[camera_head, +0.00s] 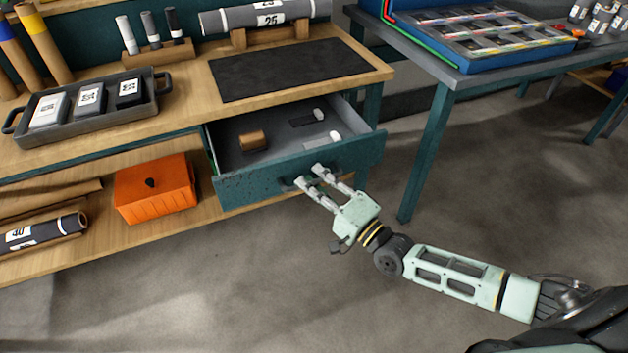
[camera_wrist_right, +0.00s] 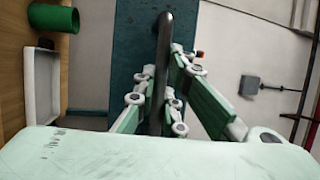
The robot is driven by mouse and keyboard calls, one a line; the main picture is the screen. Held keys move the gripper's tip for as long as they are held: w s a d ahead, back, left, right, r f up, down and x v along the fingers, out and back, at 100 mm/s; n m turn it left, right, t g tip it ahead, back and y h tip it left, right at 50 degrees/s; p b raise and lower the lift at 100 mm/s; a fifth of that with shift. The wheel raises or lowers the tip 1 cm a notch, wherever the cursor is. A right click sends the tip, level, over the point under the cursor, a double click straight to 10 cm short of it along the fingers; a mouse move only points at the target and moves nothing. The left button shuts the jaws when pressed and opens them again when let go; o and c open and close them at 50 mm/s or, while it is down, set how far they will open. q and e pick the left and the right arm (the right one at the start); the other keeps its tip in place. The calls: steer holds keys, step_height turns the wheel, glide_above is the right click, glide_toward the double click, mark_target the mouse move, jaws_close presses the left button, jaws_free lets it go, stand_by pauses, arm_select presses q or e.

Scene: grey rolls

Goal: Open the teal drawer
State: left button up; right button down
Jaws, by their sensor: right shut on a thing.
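The teal drawer (camera_head: 345,160) is pulled out from under the wooden workbench, and its inside shows. A copper-coloured roll (camera_head: 253,140) and a few small dark and white items lie in it. My right gripper (camera_head: 308,175) is at the drawer's front face, its fingers shut around the handle. In the right wrist view the dark bar handle (camera_wrist_right: 166,60) runs between the two fingers of my right gripper (camera_wrist_right: 172,100), with the teal drawer front (camera_wrist_right: 130,50) behind it. My left gripper is not in either view.
A grey tray (camera_head: 22,128) with several boxes and a black mat (camera_head: 290,70) lie on the workbench (camera_head: 200,90). An orange box (camera_head: 154,187) sits on the lower shelf. A second table (camera_head: 430,140) stands at right. The floor before the drawer is clear.

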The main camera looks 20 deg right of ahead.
steer(key=shift+f, duration=0.1)
steer(key=c, duration=1.8)
jaws_free()
steer(key=v, duration=1.2)
